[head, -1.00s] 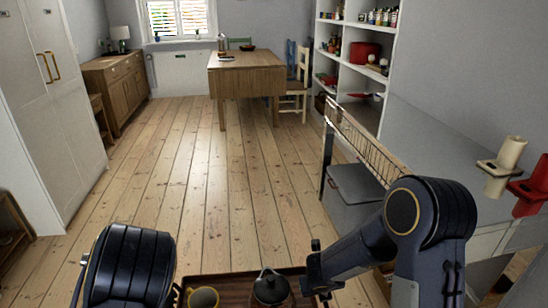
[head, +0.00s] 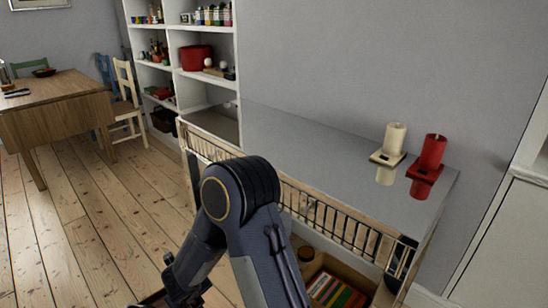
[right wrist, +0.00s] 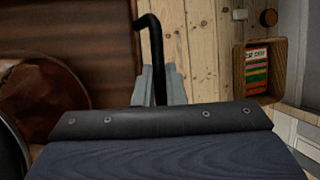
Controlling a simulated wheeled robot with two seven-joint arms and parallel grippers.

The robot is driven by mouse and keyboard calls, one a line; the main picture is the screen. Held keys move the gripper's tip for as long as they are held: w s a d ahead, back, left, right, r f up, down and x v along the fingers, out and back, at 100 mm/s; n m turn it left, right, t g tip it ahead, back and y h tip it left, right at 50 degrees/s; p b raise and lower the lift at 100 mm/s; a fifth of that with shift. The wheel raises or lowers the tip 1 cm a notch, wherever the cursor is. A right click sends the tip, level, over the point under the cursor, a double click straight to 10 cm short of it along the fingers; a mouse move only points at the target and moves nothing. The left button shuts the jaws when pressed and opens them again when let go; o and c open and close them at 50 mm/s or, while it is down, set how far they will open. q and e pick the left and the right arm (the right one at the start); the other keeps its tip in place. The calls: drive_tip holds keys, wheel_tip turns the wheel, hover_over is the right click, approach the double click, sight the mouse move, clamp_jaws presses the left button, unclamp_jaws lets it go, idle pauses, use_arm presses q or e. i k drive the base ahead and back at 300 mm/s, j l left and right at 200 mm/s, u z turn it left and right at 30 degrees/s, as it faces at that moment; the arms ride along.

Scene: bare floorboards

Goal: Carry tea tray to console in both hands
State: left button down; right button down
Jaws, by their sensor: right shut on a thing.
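The dark brown wooden tea tray (right wrist: 85,50) fills the left of the right wrist view. In the head view only a small corner of the tray (head: 156,298) shows at the bottom edge. A round, shiny brown vessel (right wrist: 42,95) stands on the tray at the left of the wrist view, cut off by the frame. My right gripper (right wrist: 158,85) is shut on the tray's black bent handle at its right edge. In the head view my right gripper (head: 180,292) is low at the bottom. My left gripper is out of view.
A long grey-topped unit (head: 300,160) with a railed front stands right of my arm. It bears cream (head: 390,152) and red (head: 428,166) candle holders; its left top is clear. A book box (head: 335,291) sits low. A dining table (head: 55,105) stands far left. Floorboards between are free.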

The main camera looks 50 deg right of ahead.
sight(293, 139)
drive_tip(key=i, duration=1.2)
drive_tip(key=i+j+z, duration=0.1)
drive_tip(key=i, duration=1.05)
drive_tip(key=i+z, duration=0.1)
drive_tip(key=z, duration=2.35)
